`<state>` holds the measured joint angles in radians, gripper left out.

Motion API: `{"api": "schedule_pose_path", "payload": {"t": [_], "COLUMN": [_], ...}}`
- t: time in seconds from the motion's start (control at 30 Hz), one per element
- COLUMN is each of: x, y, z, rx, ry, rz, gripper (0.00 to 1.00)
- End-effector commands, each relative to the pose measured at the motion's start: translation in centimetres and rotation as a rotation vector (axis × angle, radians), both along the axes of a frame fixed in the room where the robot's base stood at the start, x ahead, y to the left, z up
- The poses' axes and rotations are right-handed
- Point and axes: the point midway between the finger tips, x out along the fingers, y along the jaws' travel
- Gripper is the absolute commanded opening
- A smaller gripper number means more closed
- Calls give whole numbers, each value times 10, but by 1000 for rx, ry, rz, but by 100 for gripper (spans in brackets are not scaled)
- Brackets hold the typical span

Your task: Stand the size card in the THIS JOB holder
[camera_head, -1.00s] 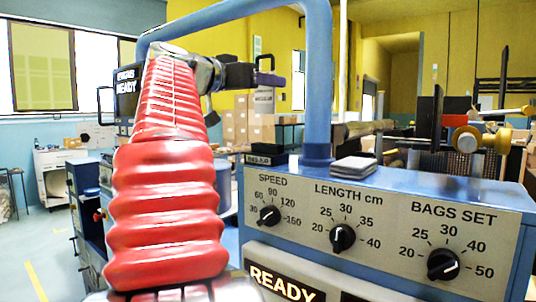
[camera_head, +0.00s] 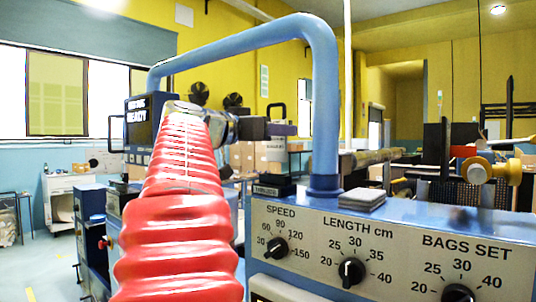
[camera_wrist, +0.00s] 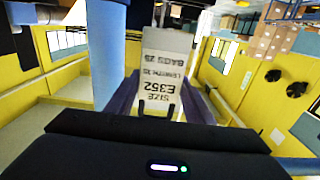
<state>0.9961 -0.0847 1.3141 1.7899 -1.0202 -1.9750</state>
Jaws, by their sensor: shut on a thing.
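In the head view my gripper (camera_head: 282,130) is beyond the end of the red arm, inside the blue pipe arch. It is shut on the size card (camera_head: 275,147), a pale card whose lower part hangs below the fingers. In the wrist view the card (camera_wrist: 165,62) sits between the dark purple fingers (camera_wrist: 160,98), its print upside down: SIZE E352, with LENGTH and BAGS lines. A small black holder (camera_head: 274,188) with a label stands on the blue machine top, below the card and apart from it. Its label is too small to read surely.
The blue pipe (camera_head: 323,110) comes down just right of the holder. A stack of pale cards (camera_head: 362,200) lies right of its foot. The dial panel (camera_head: 390,250) fronts the machine. A screen (camera_head: 148,120) stands left of my arm. Brass and black machine parts (camera_head: 490,170) are at right.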

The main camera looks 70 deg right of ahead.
Motion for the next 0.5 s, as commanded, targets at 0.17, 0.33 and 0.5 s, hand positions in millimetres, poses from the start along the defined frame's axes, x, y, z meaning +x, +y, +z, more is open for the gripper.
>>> {"api": "schedule_pose_path", "payload": {"t": [0.17, 0.33, 0.5], "x": [0, 0, 0], "y": [0, 0, 0], "z": [-9, -8, -12], "rx": [1, 0, 0], "ry": [-1, -1, 0], "rz": [0, 0, 0], "gripper": [26, 26, 26]}}
